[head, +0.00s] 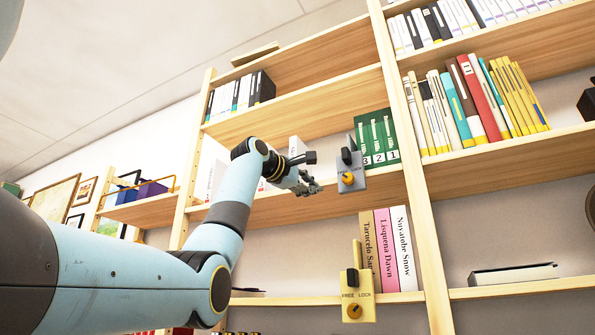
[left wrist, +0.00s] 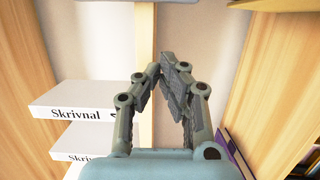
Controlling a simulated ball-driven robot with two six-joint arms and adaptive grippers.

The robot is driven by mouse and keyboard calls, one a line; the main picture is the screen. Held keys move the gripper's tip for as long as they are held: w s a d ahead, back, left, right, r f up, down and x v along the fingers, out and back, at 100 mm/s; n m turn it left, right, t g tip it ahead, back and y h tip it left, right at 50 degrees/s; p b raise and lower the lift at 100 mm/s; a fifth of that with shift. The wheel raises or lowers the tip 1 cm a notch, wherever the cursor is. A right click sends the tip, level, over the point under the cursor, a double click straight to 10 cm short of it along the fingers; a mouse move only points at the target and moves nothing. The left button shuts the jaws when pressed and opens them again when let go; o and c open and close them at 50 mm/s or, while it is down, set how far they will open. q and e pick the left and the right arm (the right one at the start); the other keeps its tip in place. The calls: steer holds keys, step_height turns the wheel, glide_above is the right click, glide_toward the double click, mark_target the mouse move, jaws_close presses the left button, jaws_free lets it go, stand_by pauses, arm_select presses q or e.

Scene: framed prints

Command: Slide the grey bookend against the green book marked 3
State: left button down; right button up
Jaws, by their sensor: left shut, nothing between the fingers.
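Three green books stand on the middle shelf in the head view, and the green book marked 3 (head: 365,142) is the leftmost. The grey bookend (head: 352,180), with a black upright part and an orange knob, stands at the shelf's front, at the lower left of that book. Whether the two touch I cannot tell. My left gripper (head: 314,188) is left of the bookend, apart from it in the picture. In the left wrist view, the gripper (left wrist: 167,68) is shut and empty. My right gripper is not in view.
White books marked Skrivnal (left wrist: 85,100) are at the left of the left wrist view. Below the bookend, a cream block marked FREE and LOCK (head: 357,296) is at the lower shelf's edge. A wooden upright (head: 413,165) stands right of the green books.

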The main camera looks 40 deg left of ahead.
mark_target(329, 182)
arm_select(q)
steer(key=d, duration=0.3)
steer(key=shift+w+d+p, duration=0.25)
steer(key=shift+d+p, duration=0.15)
steer(key=shift+w, duration=0.1)
steer(key=shift+w+d, duration=0.1)
steer(key=shift+d, duration=0.5)
